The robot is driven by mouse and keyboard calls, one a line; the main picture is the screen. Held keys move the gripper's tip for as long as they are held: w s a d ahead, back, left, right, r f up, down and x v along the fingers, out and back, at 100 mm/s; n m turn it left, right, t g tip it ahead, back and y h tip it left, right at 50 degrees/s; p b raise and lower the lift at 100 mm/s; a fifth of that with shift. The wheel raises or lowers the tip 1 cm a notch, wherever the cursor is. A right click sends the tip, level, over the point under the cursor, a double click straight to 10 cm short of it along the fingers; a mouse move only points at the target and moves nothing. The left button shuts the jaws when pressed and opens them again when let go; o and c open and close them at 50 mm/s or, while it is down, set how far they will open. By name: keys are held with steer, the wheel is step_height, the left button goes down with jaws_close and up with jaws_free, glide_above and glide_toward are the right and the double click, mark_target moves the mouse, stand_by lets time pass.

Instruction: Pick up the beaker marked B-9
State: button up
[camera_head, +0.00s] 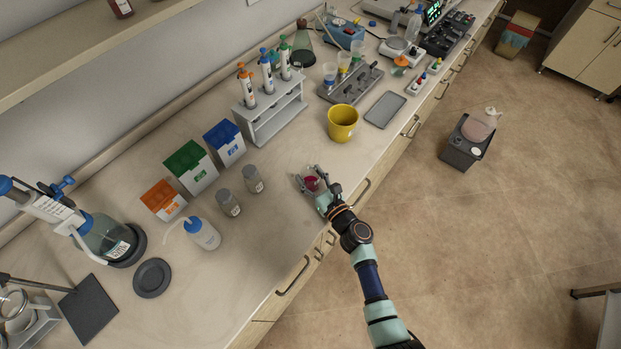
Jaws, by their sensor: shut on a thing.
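My gripper (313,182) is at the front edge of the bench, near its middle. It is shut on a small clear vessel with dark red contents (311,184), which looks like a beaker. The gripper fingers cover part of it, and no marking such as B-9 can be read on it at this size. I cannot tell whether it touches the bench top or is held just above it.
A yellow bucket (343,123) stands behind and right of my gripper, with a grey tray (385,109) beyond. Two grey-capped jars (228,203) (253,179) and a wash bottle (203,234) stand to the left. A pipette rack (272,120) is behind.

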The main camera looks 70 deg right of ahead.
step_height(320, 180, up, 20)
steer(key=p, duration=1.3)
